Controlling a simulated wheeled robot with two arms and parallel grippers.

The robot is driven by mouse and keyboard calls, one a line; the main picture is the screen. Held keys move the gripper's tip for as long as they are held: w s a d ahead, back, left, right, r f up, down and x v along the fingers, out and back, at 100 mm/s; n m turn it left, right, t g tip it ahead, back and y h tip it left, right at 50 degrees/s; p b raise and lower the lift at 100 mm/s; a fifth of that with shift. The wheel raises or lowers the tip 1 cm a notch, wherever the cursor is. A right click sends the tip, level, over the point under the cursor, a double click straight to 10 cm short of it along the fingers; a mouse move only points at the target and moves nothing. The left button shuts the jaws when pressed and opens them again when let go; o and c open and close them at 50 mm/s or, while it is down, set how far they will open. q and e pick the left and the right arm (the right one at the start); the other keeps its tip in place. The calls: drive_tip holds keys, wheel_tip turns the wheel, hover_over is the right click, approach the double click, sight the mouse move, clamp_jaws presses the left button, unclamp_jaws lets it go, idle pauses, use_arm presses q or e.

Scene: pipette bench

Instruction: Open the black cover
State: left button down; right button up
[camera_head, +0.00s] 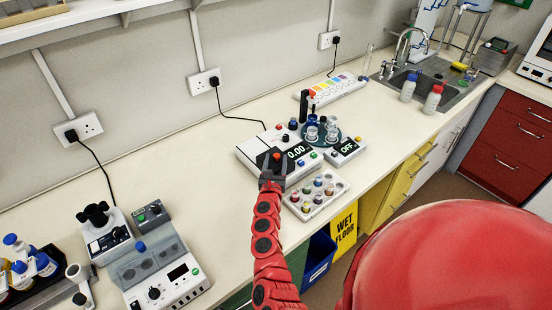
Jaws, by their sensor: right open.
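A white instrument (250,148) with a lit display reading 0.00 stands on the bench in the middle of the view. A small black part with a red-orange top (276,156) sits on its front left area; I cannot tell for sure whether this is the black cover. My right gripper (273,168) is dark, on the end of my red arm, at the near left corner of this instrument. It is open, its fingers close to the black part. I cannot tell whether they touch it. My left gripper is not in view.
A tray of small coloured-cap vials (318,209) lies just right of my right gripper. A small unit reading OFF (345,152) and a dark round stand with glassware (313,134) are behind. A grey-lidded device (195,287) stands at lower left. The bench between is clear.

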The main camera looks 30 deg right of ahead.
drive_tip(key=shift+w+d, duration=0.1)
clamp_jaws()
idle(0.3)
drive_tip(key=shift+f, duration=0.1)
idle(1.1)
